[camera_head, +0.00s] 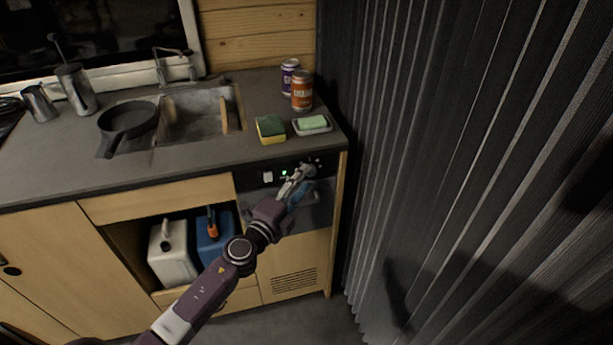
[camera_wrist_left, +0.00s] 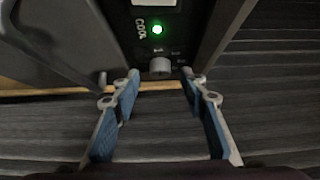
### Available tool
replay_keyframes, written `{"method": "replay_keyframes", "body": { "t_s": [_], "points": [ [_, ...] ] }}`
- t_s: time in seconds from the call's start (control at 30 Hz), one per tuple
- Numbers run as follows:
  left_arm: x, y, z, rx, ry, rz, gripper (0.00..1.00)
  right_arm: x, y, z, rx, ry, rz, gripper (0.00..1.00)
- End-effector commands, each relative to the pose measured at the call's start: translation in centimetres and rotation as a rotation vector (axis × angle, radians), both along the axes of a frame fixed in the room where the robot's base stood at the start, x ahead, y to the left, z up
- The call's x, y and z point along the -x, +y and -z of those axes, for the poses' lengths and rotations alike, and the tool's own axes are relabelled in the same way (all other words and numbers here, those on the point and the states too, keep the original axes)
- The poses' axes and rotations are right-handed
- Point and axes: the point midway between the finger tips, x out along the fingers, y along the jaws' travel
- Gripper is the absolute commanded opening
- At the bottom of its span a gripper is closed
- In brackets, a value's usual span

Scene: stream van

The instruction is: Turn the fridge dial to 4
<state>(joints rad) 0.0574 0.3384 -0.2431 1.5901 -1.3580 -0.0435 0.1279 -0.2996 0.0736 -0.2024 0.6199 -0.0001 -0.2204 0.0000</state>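The fridge dial (camera_wrist_left: 160,66) is a small grey knob on the black control panel (camera_wrist_left: 145,48), below a lit green light (camera_wrist_left: 157,29) and the word COOL. Marks around the dial are too small to read. My left gripper (camera_wrist_left: 160,75) is open, with one fingertip on each side of the dial and a visible gap to it on both sides. In the head view my left gripper (camera_head: 303,173) reaches the panel at the counter's right front and largely hides the dial. Whether the fingertips are level with the knob in depth I cannot tell. My right gripper is not in view.
A green sponge (camera_head: 270,128), a soap dish (camera_head: 312,125) and two cans (camera_head: 301,90) stand on the counter (camera_head: 200,165) above the panel. A pleated dark curtain (camera_head: 440,150) hangs close on the right. A white jug (camera_head: 172,252) sits in the open shelf below.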

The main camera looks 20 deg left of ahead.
Motion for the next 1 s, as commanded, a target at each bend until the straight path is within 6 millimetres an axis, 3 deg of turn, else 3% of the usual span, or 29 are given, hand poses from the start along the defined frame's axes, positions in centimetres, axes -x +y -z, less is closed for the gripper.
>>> {"method": "replay_keyframes", "body": {
  "t_s": [0.2, 0.53, 0.9, 1.0],
  "points": [
    [-2.0, -0.3, 0.0, 0.000, -0.001, -0.002, 0.40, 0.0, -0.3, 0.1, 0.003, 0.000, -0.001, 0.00],
    [-2.3, -0.4, 0.0, 0.001, 0.000, -0.001, 0.40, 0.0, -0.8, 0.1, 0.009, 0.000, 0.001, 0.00],
    [-2.2, -0.4, 0.0, 0.001, 0.000, -0.001, 0.00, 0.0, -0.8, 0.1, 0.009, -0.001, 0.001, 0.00],
    [-2.2, -0.4, 0.0, 0.001, 0.001, -0.001, 0.00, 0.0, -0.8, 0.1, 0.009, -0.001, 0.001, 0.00]
  ]
}}
